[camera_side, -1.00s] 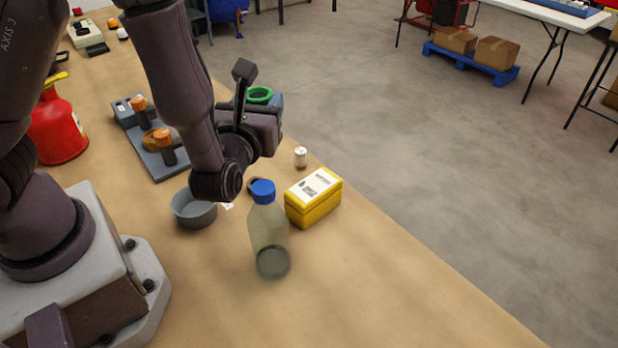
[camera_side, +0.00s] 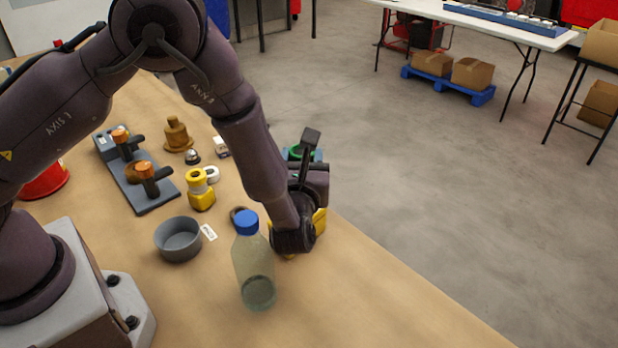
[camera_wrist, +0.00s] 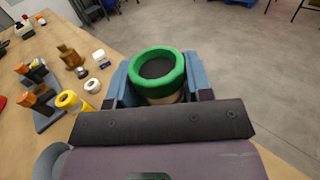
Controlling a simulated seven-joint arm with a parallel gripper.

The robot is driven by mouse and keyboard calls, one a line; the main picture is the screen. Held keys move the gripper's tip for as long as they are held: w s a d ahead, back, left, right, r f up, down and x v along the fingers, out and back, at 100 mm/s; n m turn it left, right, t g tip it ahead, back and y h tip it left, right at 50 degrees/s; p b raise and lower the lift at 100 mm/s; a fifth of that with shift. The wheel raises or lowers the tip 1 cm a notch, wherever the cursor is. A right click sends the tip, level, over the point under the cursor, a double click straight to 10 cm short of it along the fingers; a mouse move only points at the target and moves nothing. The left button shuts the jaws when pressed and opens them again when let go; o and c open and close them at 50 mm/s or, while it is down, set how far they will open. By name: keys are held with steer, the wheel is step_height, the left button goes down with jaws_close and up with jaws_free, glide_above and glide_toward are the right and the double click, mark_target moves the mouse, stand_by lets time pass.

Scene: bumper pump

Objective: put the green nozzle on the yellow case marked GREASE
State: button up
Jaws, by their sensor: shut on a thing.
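The green nozzle shows as a thick green ring in the wrist view (camera_wrist: 158,70), with a tan part below it. My gripper (camera_wrist: 160,85) is shut on it, with a blue-grey finger on each side. In the side view a bit of the green nozzle (camera_side: 297,151) shows above my gripper (camera_side: 304,158). The yellow case (camera_side: 320,222) is mostly hidden behind my wrist in the side view. Its marking is not readable now. My gripper is above and beyond the case as seen there; the exact gap cannot be told.
A clear bottle with a blue cap (camera_side: 254,265) stands close in front of my wrist. A grey bowl (camera_side: 178,240), a yellow fitting (camera_side: 201,192), a brown fitting (camera_side: 177,134) and a grey valve block (camera_side: 145,190) stand to the left. The table's right front is clear.

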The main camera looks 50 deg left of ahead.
steer(key=shift+w+f, duration=0.55)
steer(key=shift+f, duration=0.1)
steer(key=shift+w+d+f, duration=0.1)
steer(key=shift+w+f, duration=0.05)
steer(key=shift+f, duration=0.75)
steer(key=shift+w+f, duration=0.1)
steer(key=shift+f, duration=0.75)
steer(key=shift+f, duration=0.15)
steer(key=o, duration=1.1)
steer(key=shift+c, duration=0.2)
